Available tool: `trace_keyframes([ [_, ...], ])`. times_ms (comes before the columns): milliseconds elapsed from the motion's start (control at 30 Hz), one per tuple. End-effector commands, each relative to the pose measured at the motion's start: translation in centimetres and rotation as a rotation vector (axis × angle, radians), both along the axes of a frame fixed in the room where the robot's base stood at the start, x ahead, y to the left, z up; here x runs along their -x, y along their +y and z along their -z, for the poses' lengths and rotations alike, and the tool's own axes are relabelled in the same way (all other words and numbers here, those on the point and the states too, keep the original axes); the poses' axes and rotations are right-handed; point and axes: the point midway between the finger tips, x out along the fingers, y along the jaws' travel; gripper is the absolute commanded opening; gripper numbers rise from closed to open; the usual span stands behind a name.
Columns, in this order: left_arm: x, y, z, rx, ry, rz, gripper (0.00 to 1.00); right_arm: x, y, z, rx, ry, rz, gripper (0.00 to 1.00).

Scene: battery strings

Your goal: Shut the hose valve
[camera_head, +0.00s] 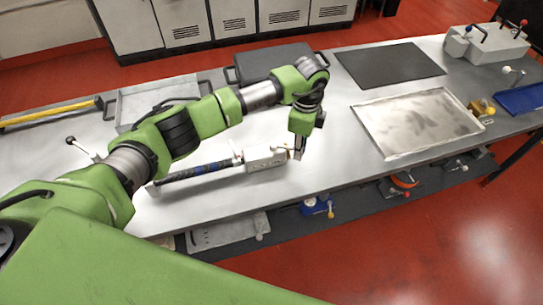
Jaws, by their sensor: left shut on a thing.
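A pale block-shaped valve body (265,158) lies on the steel workbench near its front edge. A black and blue hose (200,171) runs left from it along the bench. My left gripper (299,154) points down at the right end of the valve body. It is shut on a small part there, which looks like the valve's handle. The fingers mostly hide this part, so its angle cannot be told. My right gripper is not in view.
The steel workbench (340,178) has free room right of the gripper. A shallow metal tray (384,152), a dark mat (385,66) and a dark case (262,64) lie further back. A small lever (82,149) stands at left. A lower shelf holds several fittings.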

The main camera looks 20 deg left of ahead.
Motion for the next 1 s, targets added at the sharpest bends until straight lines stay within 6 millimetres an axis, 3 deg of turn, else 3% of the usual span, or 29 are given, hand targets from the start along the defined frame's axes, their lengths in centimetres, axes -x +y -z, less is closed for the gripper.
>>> trace_keyframes([
  [767,-0.77,-0.02,-0.05,0.001,-0.001,-0.09,0.0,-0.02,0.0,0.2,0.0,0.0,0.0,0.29],
  [800,-0.77,-0.02,-0.05,0.001,-0.001,-0.089,0.31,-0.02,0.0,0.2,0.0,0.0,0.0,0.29],
  [833,-0.76,-0.02,-0.04,0.001,-0.001,-0.089,0.36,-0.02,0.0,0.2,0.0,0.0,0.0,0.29],
  [1000,-0.74,-0.01,-0.03,0.001,-0.001,-0.088,0.36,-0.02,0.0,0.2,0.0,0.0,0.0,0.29],
])
